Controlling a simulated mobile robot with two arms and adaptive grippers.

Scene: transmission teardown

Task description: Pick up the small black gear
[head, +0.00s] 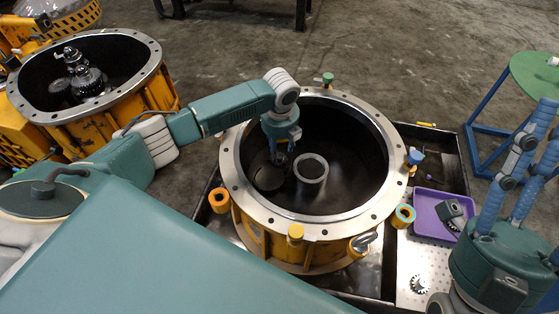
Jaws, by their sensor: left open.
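My left gripper (280,158) points down into the open round orange housing (296,232), far from that gear. The gripper is open, and its fingers are small and dark against the interior. Below it, a dark round disc (269,178) lies on the housing floor beside a grey-rimmed ring (311,168). I cannot tell whether the disc is a gear or whether the fingers touch it. My right gripper does not show.
The housing's high metal rim surrounds my left gripper. A purple tray (428,228) with a dark grey object (452,212) sits on the metal plate (408,262). A second orange housing (125,112) with a dark gear stack (84,78) stands at the left. A green-topped stool (535,75) stands at the right.

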